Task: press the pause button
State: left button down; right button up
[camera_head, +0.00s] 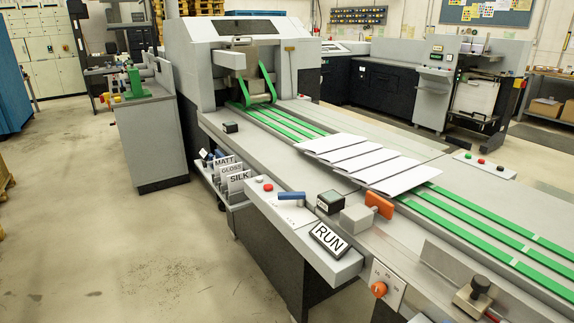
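No button in view carries a readable pause label. A red button (268,187) sits on the grey front ledge of the machine, with a small pale button (259,179) beside it. A small panel on the far side of the belt holds another red button (481,161) and neighbouring small buttons. A black box with a greenish top (330,202) stands near the ledge, and a smaller dark box (230,127) stands farther back. A tilted sign reading RUN (329,241) is at the ledge's front end. Neither of my grippers is in view.
Folded white sheets (366,158) lie on the green belts (470,231). A blue-handled lever (291,196), an orange-handled grey block (357,218), an orange knob (379,289) and a dark-knobbed metal clamp (474,296) stand nearby. Signs MATT, GLOSS and SILK (238,178) mark holders. Floor at left is clear.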

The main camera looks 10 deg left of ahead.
aim_at(268, 188)
jog(key=i+j+z, duration=0.4)
jog(key=i+j, duration=0.7)
jog(key=i, duration=0.05)
